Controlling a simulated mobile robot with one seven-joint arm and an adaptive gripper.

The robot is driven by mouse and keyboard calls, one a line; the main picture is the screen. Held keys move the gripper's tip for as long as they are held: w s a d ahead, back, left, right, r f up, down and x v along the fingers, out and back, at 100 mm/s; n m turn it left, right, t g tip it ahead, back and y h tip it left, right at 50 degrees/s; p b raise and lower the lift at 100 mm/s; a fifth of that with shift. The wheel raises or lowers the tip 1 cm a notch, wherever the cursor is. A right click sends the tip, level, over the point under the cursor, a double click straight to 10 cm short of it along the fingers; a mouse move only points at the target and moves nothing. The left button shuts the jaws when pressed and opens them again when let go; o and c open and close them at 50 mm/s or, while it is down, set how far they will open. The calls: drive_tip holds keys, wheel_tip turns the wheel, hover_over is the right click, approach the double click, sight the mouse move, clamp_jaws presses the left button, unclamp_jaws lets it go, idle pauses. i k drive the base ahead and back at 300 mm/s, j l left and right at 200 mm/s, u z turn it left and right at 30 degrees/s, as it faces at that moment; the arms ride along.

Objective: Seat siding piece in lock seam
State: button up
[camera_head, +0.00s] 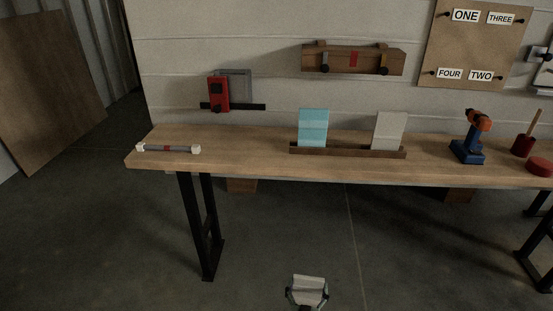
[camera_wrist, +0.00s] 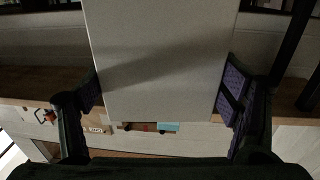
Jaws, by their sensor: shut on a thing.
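My gripper (camera_head: 307,293) is low in the middle of the head view, over the floor in front of the bench. It is shut on a pale flat panel (camera_head: 309,281), which looks like the siding piece. In the wrist view the panel (camera_wrist: 160,60) fills the middle, between the purple pads of my gripper (camera_wrist: 160,92). I cannot tell for sure which part is the lock seam. A grey plate (camera_head: 237,84) and a red block (camera_head: 218,92) sit above a dark ledge (camera_head: 246,106) on the wall, clear of my gripper.
The wooden bench (camera_head: 240,153) stands between my gripper and the wall. On it are a brown rack (camera_head: 345,152) with a cyan panel (camera_head: 313,128) and a whitish panel (camera_head: 389,131), a capped rod (camera_head: 168,149) and a drill (camera_head: 468,140). The floor in front is clear.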

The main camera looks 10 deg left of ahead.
sight(233, 99)
drive_tip(key=j+z, duration=0.15)
drive_tip(key=z, duration=0.25)
drive_tip(key=j+z, duration=0.2)
drive_tip(key=z, duration=0.15)
drive_tip(key=j+z, duration=0.15)
drive_tip(key=z, duration=0.25)
drive_tip(key=k+j+z, duration=0.1)
drive_tip(key=j+z, duration=0.2)
drive_tip(key=j, duration=0.15)
drive_tip(key=k+j+z, duration=0.1)
drive_tip(key=j+z, duration=0.25)
drive_tip(key=k+j+z, duration=0.1)
drive_tip(key=j, duration=0.25)
drive_tip(key=k+j, duration=0.2)
drive_tip(key=k+j+z, duration=0.15)
drive_tip(key=j, duration=0.3)
drive_tip(key=k+j, duration=0.25)
drive_tip(key=j, duration=0.15)
drive_tip(key=k+j, duration=0.2)
drive_tip(key=j, duration=0.25)
